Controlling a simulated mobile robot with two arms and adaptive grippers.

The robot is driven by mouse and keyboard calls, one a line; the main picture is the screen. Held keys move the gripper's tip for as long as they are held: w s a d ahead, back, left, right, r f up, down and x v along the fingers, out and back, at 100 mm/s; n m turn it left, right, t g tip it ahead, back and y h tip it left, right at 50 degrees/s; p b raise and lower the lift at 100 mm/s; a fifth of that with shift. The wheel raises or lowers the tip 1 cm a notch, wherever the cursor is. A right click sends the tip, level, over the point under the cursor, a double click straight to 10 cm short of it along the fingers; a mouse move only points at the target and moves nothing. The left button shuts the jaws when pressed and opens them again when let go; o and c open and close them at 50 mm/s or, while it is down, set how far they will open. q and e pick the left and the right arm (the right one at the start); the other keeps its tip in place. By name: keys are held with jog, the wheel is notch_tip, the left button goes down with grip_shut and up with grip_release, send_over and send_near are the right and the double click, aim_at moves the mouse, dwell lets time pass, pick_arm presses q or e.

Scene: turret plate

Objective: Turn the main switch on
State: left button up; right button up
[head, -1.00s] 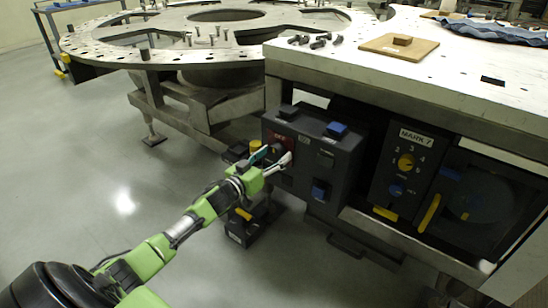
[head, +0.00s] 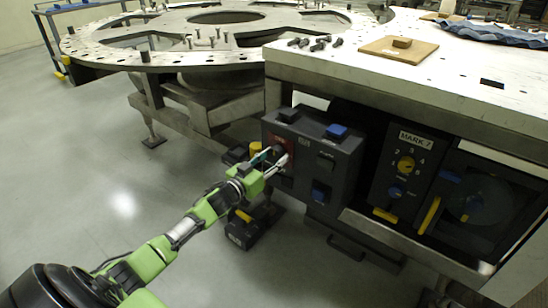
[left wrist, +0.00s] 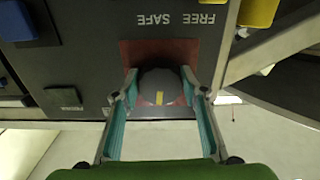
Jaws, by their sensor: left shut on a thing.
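The main switch appears to be the dark round knob (left wrist: 160,88) on a red square plate, on the dark control box (head: 322,158) under the table. A yellow mark shows on the knob. The words FREE and SAFE appear upside down beside the plate in the left wrist view. My left gripper (left wrist: 159,78) has one finger on each side of the knob and is shut on it. In the head view, my left gripper (head: 272,159) reaches the box's left part and hides most of the knob. My right gripper is not in view.
The table edge overhangs the box. A round turret plate (head: 110,50) stands behind left. Floor is clear at left.

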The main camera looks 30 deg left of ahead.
pick_arm(q)
jog(key=shift+m, duration=0.8)
jog(key=shift+m+p, duration=0.3)
jog(key=shift+m, duration=0.6)
jog(key=shift+a+m, duration=0.1)
jog(key=shift+m, duration=0.8)
jog(key=m, duration=0.3)
jog(key=shift+m, duration=1.3)
jog(key=shift+a+m, duration=0.1)
jog(key=shift+m, duration=0.7)
jog(key=shift+m+b, duration=0.35)
jog(key=shift+m, duration=1.65)
jog(key=shift+r+m, duration=0.1)
jog(key=shift+m, duration=0.2)
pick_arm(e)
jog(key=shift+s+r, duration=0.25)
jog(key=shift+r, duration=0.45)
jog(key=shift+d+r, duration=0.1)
